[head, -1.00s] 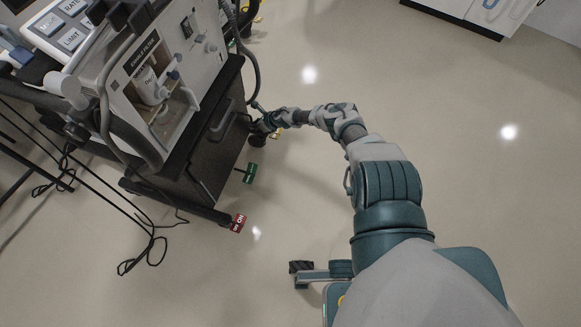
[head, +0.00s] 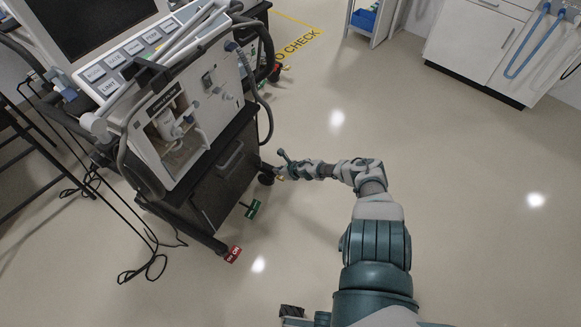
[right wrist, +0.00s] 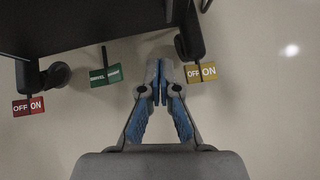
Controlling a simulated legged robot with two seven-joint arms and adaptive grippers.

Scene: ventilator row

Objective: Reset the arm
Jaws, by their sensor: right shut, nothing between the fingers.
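My right arm reaches from the bottom of the head view to the lower right side of the ventilator cart (head: 225,180). My right gripper (head: 282,166) is small there, near the cart's wheel. In the right wrist view the right gripper (right wrist: 160,96) is shut and empty, its blue-padded fingers together over bare floor. A green tag (right wrist: 105,76) is left of the fingertips and a yellow OFF/ON tag (right wrist: 200,72) is right of them. A red OFF/ON tag (right wrist: 28,106) is at far left. My left gripper is not in view.
In the head view, the red tag (head: 232,254) and green tag (head: 253,209) stick out low from the cart. Black cables (head: 150,262) lie on the floor at left. White cabinets (head: 480,50) stand at the back right. The floor at right is clear.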

